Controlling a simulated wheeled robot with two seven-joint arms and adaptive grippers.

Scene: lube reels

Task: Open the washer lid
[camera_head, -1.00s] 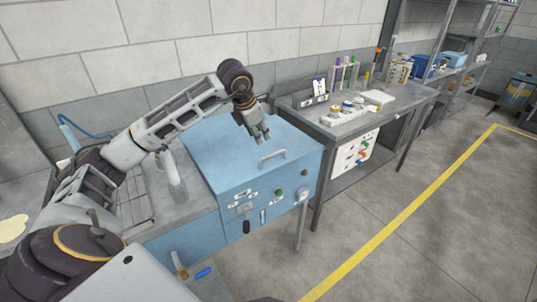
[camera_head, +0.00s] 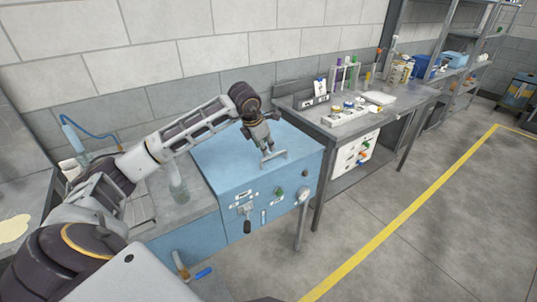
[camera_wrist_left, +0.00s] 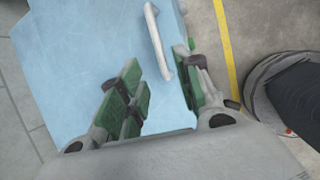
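The washer is a light blue box (camera_head: 232,196) with a flat blue lid (camera_head: 222,153) that lies shut. A pale bar handle (camera_head: 277,156) stands on the lid near its front edge. My left gripper (camera_head: 266,146) is just above the lid at the handle. In the left wrist view the handle (camera_wrist_left: 158,40) runs between the spread green-padded fingers of my left gripper (camera_wrist_left: 161,65). The fingers are open, and I see no clear grip on the handle. My right gripper is not in view.
A metal table (camera_head: 352,127) with tubes and jars is to the right. Grey shelving (camera_head: 440,85) is further back. The floor in front, with a yellow line (camera_head: 400,222), is clear.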

